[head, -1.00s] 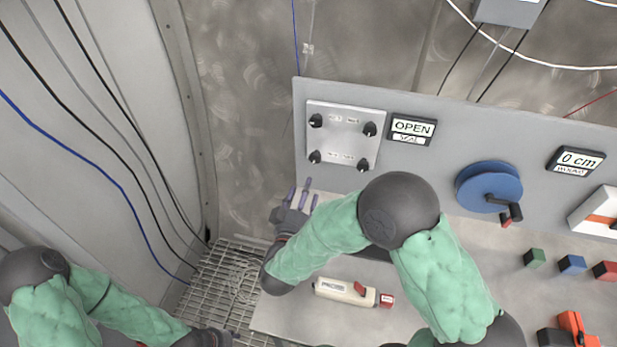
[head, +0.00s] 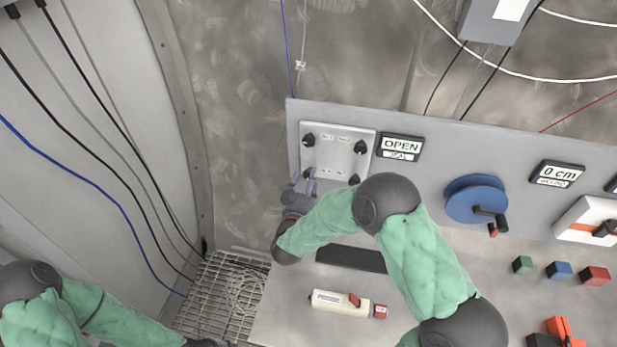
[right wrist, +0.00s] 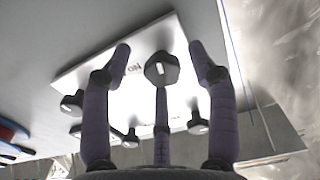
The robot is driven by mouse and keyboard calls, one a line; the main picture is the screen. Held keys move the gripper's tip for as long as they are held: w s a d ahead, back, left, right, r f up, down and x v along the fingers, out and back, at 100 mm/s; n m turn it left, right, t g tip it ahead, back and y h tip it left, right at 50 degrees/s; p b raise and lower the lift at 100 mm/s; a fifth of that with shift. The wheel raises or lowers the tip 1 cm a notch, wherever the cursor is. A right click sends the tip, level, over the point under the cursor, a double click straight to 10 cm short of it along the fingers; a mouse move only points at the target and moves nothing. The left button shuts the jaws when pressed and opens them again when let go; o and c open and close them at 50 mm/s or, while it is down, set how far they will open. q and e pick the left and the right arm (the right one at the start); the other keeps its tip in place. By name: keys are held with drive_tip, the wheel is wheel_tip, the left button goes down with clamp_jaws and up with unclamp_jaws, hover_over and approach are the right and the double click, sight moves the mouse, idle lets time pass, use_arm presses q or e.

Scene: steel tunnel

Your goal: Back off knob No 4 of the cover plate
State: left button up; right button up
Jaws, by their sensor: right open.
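The white cover plate (head: 335,152) is on the grey panel at its left end, with black knobs at its corners. Its small labels are too blurred to read, so I cannot tell which knob is No 4. My right gripper (head: 303,182) is at the plate's lower left knob (head: 308,172). In the right wrist view, the open fingers of my right gripper (right wrist: 160,52) stand either side of a black knob (right wrist: 161,69), with visible gaps. Other knobs, one at the left (right wrist: 72,103), show beyond. My left gripper (head: 205,342) is barely in view at the bottom edge.
An OPEN display (head: 401,147) is right of the plate, then a blue wheel (head: 475,200) with a crank and a 0 cm display (head: 557,174). A white cylinder (head: 340,302) lies on the bench. Coloured blocks (head: 558,270) are at the right.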

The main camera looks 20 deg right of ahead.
drive_tip(key=shift+x, duration=0.8)
drive_tip(key=shift+c, duration=0.3)
drive_tip(key=c, duration=1.1)
drive_tip(key=n, duration=0.3)
drive_tip(key=shift+s+f+p, duration=0.2)
drive_tip(key=shift+f+p, duration=0.15)
drive_tip(key=shift+f, duration=0.1)
drive_tip(key=o, duration=1.2)
drive_tip(key=shift+c, duration=0.2)
drive_tip(key=shift+r, duration=0.2)
drive_tip(key=shift+w+r, duration=0.1)
drive_tip(key=shift+r, duration=0.05)
